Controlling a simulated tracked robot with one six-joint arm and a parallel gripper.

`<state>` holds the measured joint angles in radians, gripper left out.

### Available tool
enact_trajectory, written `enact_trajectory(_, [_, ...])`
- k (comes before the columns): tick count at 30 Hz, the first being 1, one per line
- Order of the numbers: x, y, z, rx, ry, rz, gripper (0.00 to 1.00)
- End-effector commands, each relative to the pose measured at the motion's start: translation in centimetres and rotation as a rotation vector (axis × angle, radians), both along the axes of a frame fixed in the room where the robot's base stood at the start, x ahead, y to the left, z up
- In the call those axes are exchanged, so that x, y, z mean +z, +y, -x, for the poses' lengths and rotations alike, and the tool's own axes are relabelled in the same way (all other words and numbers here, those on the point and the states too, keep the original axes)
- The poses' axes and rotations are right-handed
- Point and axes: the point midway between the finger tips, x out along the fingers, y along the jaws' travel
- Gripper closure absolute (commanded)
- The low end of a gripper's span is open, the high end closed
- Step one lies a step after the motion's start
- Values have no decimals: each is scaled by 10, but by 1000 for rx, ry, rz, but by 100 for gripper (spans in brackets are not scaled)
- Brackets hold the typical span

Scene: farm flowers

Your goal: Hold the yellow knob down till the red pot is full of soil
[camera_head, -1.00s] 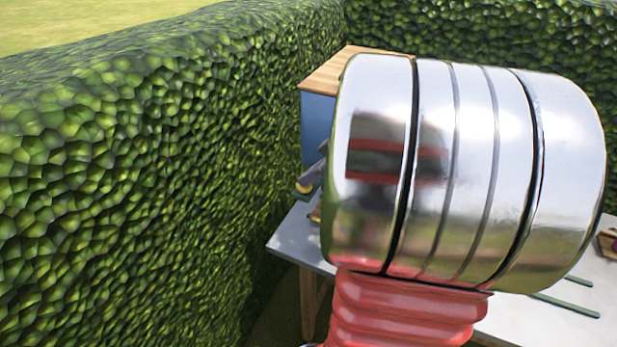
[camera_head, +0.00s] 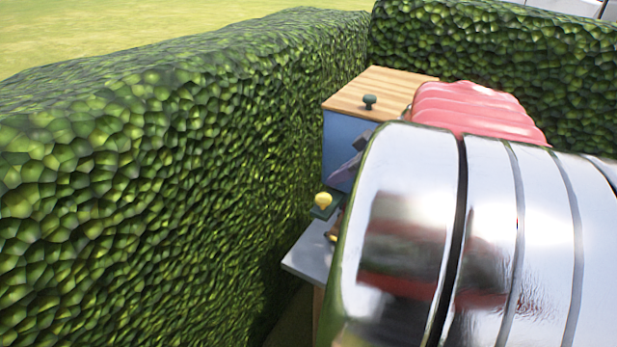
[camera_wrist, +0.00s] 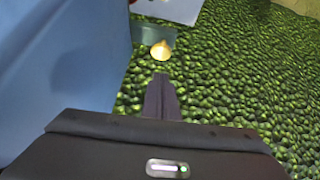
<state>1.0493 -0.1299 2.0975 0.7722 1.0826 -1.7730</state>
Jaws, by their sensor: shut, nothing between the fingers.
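The yellow knob (camera_head: 323,200) sits on a small dark green base beside the blue box, at the hedge side. It also shows in the wrist view (camera_wrist: 161,50), straight beyond my fingertips. My gripper (camera_wrist: 162,80) is shut and empty, pointing at the knob with a gap in the picture; I cannot tell the exact distance. In the head view my gripper (camera_head: 348,168) is a dark shape against the box, up and right of the knob. My arm hides much of the table. I see no red pot and no soil.
The blue box (camera_head: 337,145) has a wooden lid (camera_head: 375,88) with a dark green handle (camera_head: 369,101); its wall fills the left of the wrist view. A tall hedge (camera_head: 170,180) runs close along the left. A grey table edge (camera_head: 308,260) shows below the knob.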

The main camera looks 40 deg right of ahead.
Motion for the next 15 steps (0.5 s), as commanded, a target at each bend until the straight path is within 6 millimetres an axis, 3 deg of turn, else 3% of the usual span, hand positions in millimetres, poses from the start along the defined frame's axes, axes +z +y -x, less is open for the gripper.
enact_trajectory(7, [32,-6,25,-1,-2,2,100])
enact_trajectory(15, [43,-7,33,2,-1,1,100])
